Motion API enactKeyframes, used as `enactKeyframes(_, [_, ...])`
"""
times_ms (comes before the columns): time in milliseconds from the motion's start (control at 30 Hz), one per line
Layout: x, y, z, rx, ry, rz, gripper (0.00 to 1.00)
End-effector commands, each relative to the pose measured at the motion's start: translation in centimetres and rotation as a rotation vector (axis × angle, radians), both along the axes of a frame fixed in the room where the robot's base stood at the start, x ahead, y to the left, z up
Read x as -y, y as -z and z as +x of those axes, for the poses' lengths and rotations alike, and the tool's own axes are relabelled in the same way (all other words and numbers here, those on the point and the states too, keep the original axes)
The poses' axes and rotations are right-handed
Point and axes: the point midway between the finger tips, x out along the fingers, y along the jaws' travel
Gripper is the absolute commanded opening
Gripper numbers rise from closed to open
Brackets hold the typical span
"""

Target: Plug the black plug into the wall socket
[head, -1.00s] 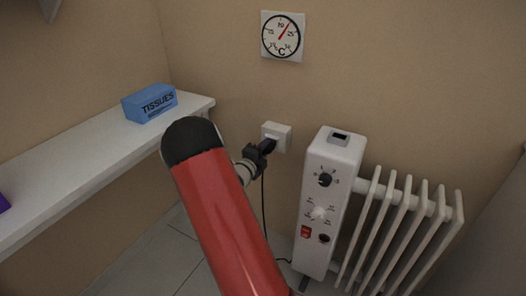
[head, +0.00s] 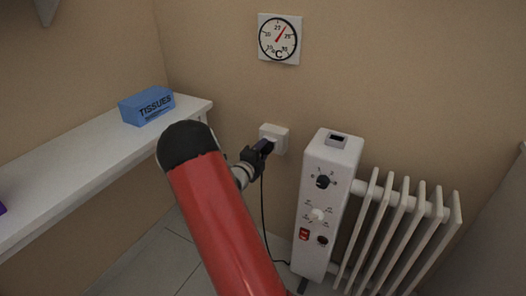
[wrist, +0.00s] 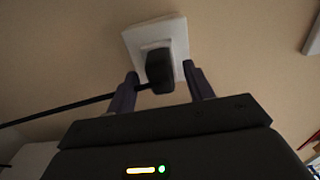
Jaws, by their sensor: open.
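The white wall socket (head: 279,133) is on the beige wall to the left of the heater. It also shows in the wrist view (wrist: 133,42). The black plug (wrist: 159,68) sits at the socket's face in the wrist view, with its cable running off to the left. It looks inserted, but its pins are hidden. My gripper (wrist: 160,76) is open, with one purple finger on each side of the plug and visible gaps between. In the head view, my gripper (head: 263,149) is right at the socket and mostly hides the plug.
A white oil heater (head: 335,160) with control knobs stands right of the socket. The black cable (head: 264,215) hangs down towards the heater's base. A white shelf (head: 85,147) with a blue tissue box (head: 147,106) is at left. A round thermometer (head: 279,39) hangs above.

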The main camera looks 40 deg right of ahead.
Motion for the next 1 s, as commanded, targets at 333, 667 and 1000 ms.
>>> enactKeyframes(333, [-5.3, 0.0, -2.1, 0.001, -0.002, 0.000, 0.52])
enactKeyframes(667, [-6.3, 0.0, -2.6, 0.001, -0.001, -0.001, 0.52])
enactKeyframes(1000, [-6.3, 0.0, -2.5, 0.001, -0.001, -0.001, 0.52])
